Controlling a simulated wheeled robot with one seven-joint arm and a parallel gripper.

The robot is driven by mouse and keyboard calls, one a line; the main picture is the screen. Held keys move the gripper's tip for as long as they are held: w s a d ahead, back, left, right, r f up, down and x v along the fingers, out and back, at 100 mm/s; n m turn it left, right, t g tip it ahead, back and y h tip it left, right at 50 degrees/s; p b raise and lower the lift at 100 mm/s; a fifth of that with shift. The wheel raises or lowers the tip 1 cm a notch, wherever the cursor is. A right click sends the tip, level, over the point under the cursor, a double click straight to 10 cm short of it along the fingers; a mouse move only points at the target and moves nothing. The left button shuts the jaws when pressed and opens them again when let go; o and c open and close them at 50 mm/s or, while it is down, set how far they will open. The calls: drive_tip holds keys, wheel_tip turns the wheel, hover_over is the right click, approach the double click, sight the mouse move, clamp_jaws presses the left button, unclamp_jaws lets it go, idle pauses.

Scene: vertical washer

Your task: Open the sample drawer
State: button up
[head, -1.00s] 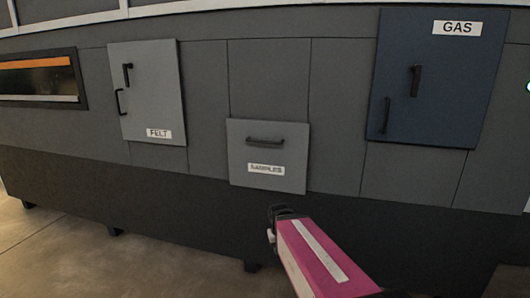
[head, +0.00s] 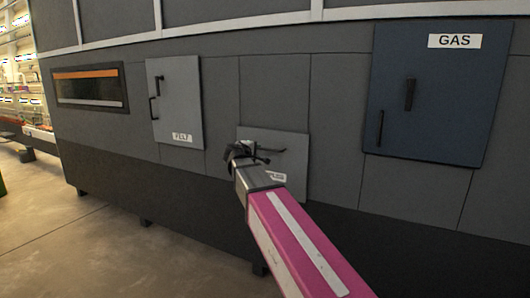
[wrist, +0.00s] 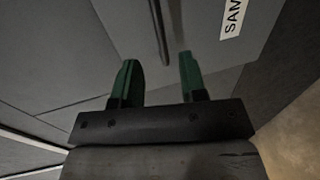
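The sample drawer (head: 293,142) is a grey front panel low on the machine, and it looks shut. Its dark bar handle (head: 275,150) is partly covered by my gripper (head: 240,150) in the head view. In the wrist view the drawer front (wrist: 195,30) fills the upper middle, with a white label (wrist: 234,18) reading "SAM". The handle (wrist: 158,35) runs lengthwise just ahead of the gap between the two green fingers. My gripper (wrist: 158,78) is open and empty there. I cannot tell how far the handle is from the fingertips.
A grey FELT door (head: 176,105) is left of the drawer and a dark blue GAS door (head: 440,85) is to the right, both with black handles. A window with an orange strip (head: 90,88) is farther left. The floor (head: 90,230) at lower left is clear.

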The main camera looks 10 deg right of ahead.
sight(265, 149)
drive_tip(key=x, duration=1)
drive_tip(key=shift+w+d, duration=0.1)
drive_tip(key=shift+w, duration=0.25)
clamp_jaws()
